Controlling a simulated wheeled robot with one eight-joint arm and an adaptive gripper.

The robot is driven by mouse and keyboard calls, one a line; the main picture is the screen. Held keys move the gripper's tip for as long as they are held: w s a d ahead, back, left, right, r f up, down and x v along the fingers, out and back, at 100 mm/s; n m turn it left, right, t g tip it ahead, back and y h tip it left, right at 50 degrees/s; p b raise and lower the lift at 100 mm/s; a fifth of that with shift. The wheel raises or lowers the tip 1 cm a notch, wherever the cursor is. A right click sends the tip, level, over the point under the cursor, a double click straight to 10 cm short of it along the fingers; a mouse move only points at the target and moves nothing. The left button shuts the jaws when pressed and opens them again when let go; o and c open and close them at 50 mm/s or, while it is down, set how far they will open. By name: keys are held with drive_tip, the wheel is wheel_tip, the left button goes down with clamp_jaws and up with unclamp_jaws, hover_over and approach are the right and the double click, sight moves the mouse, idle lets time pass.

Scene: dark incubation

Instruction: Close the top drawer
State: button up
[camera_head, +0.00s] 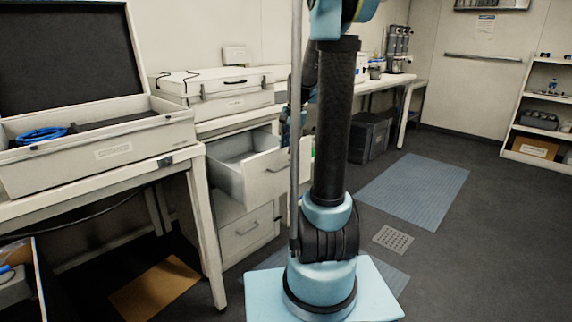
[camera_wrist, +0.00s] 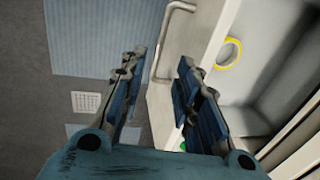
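The top drawer (camera_head: 236,178) of the white cabinet is pulled out in the head view, with its grey inside showing. Its front carries a bar handle (camera_head: 278,164). In the wrist view the handle (camera_wrist: 171,36) lies just beyond my fingertips, and the drawer's grey inside (camera_wrist: 262,45) is on the right. My gripper (camera_wrist: 161,58) is open, with its two blue-padded fingers apart and nothing seen held between them. The right finger overlaps the drawer's front panel in the picture; I cannot tell if it touches. In the head view my arm hides most of my gripper.
A yellow ring (camera_wrist: 229,54) lies inside the drawer. A closed lower drawer (camera_head: 247,232) is below. A white case (camera_head: 215,82) sits on the cabinet top. A table with an open case (camera_head: 110,150) stands left. Floor mats (camera_head: 414,188) lie on open floor at right.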

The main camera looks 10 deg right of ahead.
sight(286, 166)
drive_tip(key=shift+w+a+f, duration=0.15)
drive_tip(key=shift+w+f, duration=0.05)
drive_tip(key=shift+f, duration=1.25)
drive_tip(key=shift+w+a+f, duration=0.15)
drive_tip(key=shift+w+f, duration=0.1)
drive_tip(key=shift+f, duration=1.15)
drive_tip(key=shift+w+a+f, duration=0.15)
drive_tip(key=shift+w+f, duration=0.05)
drive_tip(key=shift+f, duration=1.25)
clamp_jaws()
